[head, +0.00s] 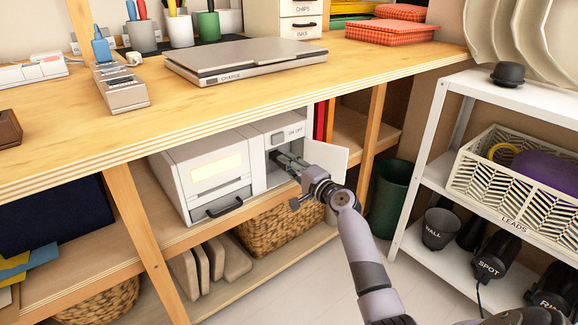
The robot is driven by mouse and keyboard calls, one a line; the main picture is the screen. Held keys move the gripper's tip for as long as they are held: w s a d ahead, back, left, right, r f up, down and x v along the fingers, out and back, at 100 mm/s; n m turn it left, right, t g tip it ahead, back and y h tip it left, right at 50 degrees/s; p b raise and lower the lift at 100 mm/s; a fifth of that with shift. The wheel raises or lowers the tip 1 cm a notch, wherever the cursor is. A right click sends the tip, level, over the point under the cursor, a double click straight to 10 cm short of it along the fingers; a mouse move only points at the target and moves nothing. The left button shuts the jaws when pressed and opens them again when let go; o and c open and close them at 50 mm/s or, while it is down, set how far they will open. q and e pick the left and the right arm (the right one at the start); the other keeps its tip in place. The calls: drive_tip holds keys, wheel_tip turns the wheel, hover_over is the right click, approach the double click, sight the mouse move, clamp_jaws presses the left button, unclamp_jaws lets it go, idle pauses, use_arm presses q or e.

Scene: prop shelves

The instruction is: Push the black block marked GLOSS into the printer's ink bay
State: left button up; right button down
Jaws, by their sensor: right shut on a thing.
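The white printer (205,172) stands on the shelf under the wooden desk. Its ink bay (272,175) is at the printer's right, with the small white door (326,158) swung open to the right. My right gripper (284,160) reaches into the bay opening from the front right, its fingers shut on a dark thing at the mouth. That thing is mostly hidden by the fingers and the bay's shade. It is likely the black block, but no GLOSS marking can be read. My left gripper is not in view.
The desk edge (180,137) overhangs the printer. A wooden post (372,125) and a dark green bin (391,195) stand right of the open door. A wicker basket (275,230) sits below. A white rack (428,165) with a crate (520,190) stands at the right.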

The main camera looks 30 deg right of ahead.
drive_tip(key=shift+w+a+b, duration=0.15)
drive_tip(key=shift+w+b, duration=0.8)
drive_tip(key=shift+w, duration=1.05)
idle(4.1)
drive_tip(key=shift+w+r, duration=0.15)
drive_tip(key=shift+r, duration=0.05)
idle(1.1)
drive_tip(key=c, duration=1.5)
unclamp_jaws()
drive_tip(key=shift+w+f, duration=0.1)
drive_tip(key=shift+w, duration=0.05)
drive_tip(key=shift+o, duration=1)
drive_tip(key=shift+f, duration=0.1)
